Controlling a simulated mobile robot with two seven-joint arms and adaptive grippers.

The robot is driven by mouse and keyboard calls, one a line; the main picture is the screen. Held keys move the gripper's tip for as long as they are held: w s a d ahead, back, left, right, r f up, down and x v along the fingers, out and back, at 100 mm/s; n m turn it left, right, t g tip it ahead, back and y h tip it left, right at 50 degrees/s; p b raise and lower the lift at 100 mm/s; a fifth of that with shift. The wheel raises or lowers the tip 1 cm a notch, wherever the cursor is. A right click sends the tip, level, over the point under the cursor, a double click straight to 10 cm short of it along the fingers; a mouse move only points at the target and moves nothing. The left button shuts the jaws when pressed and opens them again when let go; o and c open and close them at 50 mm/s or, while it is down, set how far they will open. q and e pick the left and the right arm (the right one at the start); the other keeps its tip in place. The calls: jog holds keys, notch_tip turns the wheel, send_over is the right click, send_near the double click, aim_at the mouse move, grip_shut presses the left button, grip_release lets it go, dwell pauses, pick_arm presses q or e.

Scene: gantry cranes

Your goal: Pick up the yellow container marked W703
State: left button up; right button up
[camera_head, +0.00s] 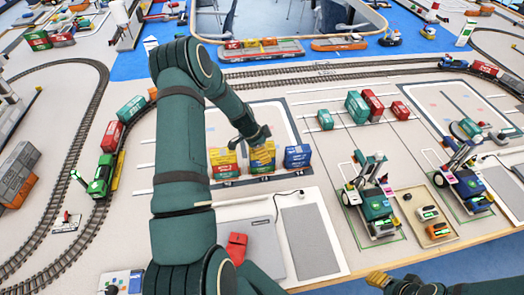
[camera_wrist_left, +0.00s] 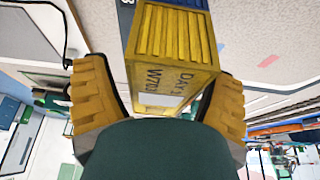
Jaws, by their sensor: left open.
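The yellow container marked W703 (camera_head: 262,159) stands in a short row in the middle of the head view, between a yellow-and-red stack on its left and a blue container on its right. In the left wrist view the yellow container (camera_wrist_left: 172,72) shows its ribbed side and its end with the W703 lettering. My left gripper (camera_head: 256,138) is above it, open, with one yellow finger on either side of the container in the wrist view; contact cannot be told. My right gripper (camera_head: 379,279) is at the bottom edge, partly cut off, far from the container.
The yellow-and-red stack (camera_head: 223,163) and the blue container (camera_head: 297,156) stand close beside it. Green and red containers (camera_head: 366,107) are behind right. Gantry cranes (camera_head: 372,195) stand to the right. Rail tracks (camera_head: 62,205) curve on the left. A grey panel (camera_head: 306,240) lies flat in front.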

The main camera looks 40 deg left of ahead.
pick_arm(q)
jog(key=shift+f+b, duration=0.25)
jog(key=shift+b, duration=0.25)
dwell(0.3)
jog(key=c, duration=1.3)
